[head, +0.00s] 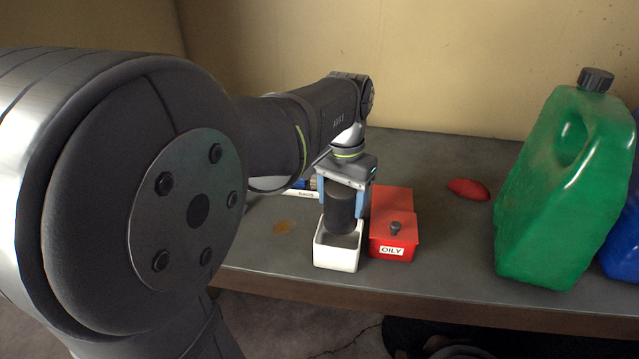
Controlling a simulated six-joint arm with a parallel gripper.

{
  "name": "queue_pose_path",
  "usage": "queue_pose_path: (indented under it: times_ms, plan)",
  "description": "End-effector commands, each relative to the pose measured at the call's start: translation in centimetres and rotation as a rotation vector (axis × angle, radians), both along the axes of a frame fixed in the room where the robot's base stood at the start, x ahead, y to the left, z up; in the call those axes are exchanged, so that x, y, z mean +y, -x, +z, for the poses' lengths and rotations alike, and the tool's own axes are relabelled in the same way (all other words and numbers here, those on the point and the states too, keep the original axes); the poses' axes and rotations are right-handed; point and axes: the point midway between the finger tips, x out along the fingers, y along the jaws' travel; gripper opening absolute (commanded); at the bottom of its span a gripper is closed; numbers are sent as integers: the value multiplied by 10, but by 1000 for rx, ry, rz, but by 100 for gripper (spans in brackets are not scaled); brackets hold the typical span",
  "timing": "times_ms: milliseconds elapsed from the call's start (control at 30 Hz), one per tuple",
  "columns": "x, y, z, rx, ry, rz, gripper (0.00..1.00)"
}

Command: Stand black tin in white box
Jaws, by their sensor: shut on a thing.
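The black tin (339,208) is a dark upright cylinder between the blue fingers of my gripper (341,203). My gripper points down and is shut on the tin. The white box (337,257) is a small open-topped container near the front edge of the table, directly below the tin. The tin's lower end shows at the box's opening, in front of its back wall. I cannot tell whether the tin touches the box floor, as the front wall hides the inside.
A red box labelled OILY (392,250) stands close against the white box's right. A red cloth-like lump (468,189) lies farther back. A large green jerrycan (560,185) and a blue container (625,235) stand at the right. A partly hidden white-edged bin (301,193) is behind left.

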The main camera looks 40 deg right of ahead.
Motion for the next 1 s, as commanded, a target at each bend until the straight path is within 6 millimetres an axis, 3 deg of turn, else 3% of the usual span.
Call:
queue_pose_path:
  times_ms: [600,1000]
  plan:
    - [0,0,-42,0,0,2,31]
    - [0,0,-52,0,0,2,31]
